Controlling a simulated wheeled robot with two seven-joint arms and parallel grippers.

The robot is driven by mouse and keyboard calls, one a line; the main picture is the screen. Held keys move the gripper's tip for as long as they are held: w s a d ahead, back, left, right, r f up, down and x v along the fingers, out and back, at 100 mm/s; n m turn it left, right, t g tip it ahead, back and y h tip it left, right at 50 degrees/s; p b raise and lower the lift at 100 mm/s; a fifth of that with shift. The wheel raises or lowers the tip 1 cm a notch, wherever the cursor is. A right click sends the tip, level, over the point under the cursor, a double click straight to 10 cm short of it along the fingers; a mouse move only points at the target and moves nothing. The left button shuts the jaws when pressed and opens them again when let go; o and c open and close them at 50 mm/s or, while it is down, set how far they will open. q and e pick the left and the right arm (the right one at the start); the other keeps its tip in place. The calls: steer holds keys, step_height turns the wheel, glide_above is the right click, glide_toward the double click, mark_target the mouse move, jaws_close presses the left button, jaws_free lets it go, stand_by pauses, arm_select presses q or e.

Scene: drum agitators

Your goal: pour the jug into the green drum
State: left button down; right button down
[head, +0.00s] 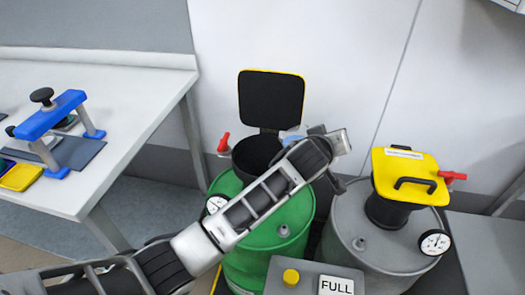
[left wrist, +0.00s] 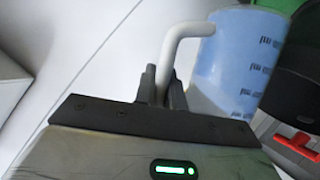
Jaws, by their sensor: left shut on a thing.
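The green drum (head: 265,235) stands in the middle of the head view. Its black funnel (head: 252,158) is open, with the yellow-edged lid (head: 271,98) tilted up behind it. My left gripper (head: 312,134) is at the funnel's right side, high over the drum. In the left wrist view its fingers (left wrist: 163,86) are shut on the white handle (left wrist: 180,42) of the light blue jug (left wrist: 232,62). In the head view only a small blue patch of the jug (head: 291,136) shows; my arm hides the rest. I cannot tell the jug's tilt or contents. My right gripper is out of view.
A grey drum (head: 375,240) with a shut yellow lid (head: 408,172) stands to the right. A box with a yellow button (head: 291,277) and a FULL sign (head: 336,286) is in front. A white table (head: 120,110) with a blue clamp frame (head: 50,117) is at left.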

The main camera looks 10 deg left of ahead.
arm_select(q)
steer(key=shift+w+a+r+n+p, duration=0.15)
steer(key=shift+a+r+n+p, duration=0.2)
steer(key=shift+a+r, duration=0.3)
steer(key=shift+r+h, duration=0.1)
steer(key=shift+h, duration=0.3)
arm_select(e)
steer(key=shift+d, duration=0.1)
arm_select(q)
steer(key=shift+w+a+n, duration=0.1)
steer(key=shift+a+n, duration=0.15)
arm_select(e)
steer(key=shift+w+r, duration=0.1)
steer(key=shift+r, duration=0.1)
arm_select(q)
steer(key=shift+w+a+r+n+h+b, duration=0.1)
steer(key=shift+a+n+h+b, duration=0.25)
steer(key=shift+b, duration=0.2)
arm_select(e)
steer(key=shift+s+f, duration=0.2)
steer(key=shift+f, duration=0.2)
arm_select(q)
steer(key=shift+a+n+h+b, duration=0.3)
steer(key=shift+n+h+b, duration=0.05)
steer(key=shift+b, duration=0.15)
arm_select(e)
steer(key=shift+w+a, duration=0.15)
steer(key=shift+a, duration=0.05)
